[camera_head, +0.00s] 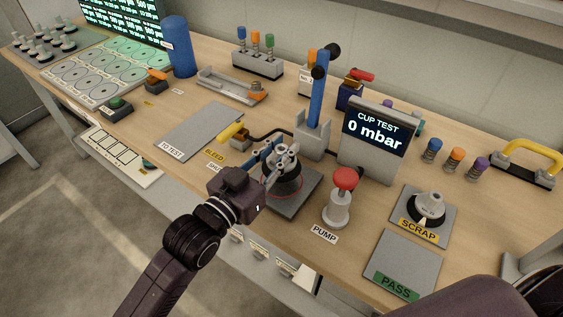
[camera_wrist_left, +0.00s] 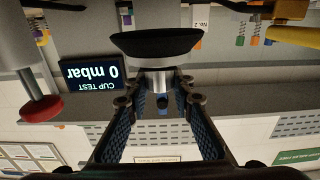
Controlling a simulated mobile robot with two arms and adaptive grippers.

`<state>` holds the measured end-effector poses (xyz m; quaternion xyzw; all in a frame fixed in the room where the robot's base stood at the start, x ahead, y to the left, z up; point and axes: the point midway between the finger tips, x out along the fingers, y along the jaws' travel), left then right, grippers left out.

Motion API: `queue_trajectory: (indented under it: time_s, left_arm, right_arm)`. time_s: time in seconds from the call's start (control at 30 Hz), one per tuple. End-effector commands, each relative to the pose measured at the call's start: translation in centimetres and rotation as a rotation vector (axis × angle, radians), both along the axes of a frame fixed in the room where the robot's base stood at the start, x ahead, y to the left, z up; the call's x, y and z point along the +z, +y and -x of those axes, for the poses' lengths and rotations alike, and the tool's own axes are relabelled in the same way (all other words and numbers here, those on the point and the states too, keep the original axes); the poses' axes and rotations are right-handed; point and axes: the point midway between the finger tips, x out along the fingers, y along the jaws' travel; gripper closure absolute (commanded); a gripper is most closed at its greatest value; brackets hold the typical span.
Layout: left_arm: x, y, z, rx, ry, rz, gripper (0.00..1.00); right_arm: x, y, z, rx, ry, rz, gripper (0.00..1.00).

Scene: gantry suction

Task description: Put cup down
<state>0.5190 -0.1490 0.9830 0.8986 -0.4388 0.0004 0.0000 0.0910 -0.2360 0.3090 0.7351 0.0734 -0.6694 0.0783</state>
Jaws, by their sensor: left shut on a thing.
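A suction cup, a dark bell with a silver fitting, is held in my left gripper (camera_head: 273,160). Its dark bell (camera_head: 285,187) is over the red-ringed grey test plate (camera_head: 291,209); I cannot tell whether it touches. In the left wrist view, the inverted picture shows the cup's dark bell (camera_wrist_left: 155,43) and silver stem between the two fingers of the gripper (camera_wrist_left: 158,98), which is shut on it. The test display (camera_head: 376,129) reads 0 mbar. My right gripper is not in view.
A red-topped pump (camera_head: 339,200) stands close right of the plate, and a blue lever (camera_head: 318,90) behind it. Another cup (camera_head: 428,207) sits on the SCRAP pad (camera_head: 408,218). The PASS pad (camera_head: 402,262) and TO TEST pad (camera_head: 199,130) are empty.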

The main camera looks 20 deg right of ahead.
Motion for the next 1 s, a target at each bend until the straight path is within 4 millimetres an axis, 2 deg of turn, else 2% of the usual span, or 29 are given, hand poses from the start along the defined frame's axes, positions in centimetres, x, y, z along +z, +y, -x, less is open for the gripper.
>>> queue_trajectory:
  time_s: [0.3, 0.73, 0.77, 0.9, 1.0]
  left_arm:
    - [-4.1, 0.0, 0.0, 0.0, 0.002, -0.001, 1.0]
    - [-4.8, 0.0, 0.0, 0.0, 0.0, 0.0, 1.0]
    - [-4.8, 0.0, 0.0, 0.0, 0.001, -0.001, 0.76]
    - [-4.7, 0.0, 0.0, 0.0, 0.001, 0.0, 0.61]
    - [-4.7, 0.0, 0.0, 0.0, 0.001, 0.0, 0.61]
  right_arm:
    - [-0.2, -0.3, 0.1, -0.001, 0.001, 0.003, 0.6]
    - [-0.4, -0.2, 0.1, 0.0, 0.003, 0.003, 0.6]
    - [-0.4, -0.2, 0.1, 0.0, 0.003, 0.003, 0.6]
    - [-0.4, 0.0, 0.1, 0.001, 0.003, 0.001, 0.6]
    - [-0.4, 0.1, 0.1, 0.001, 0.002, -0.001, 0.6]
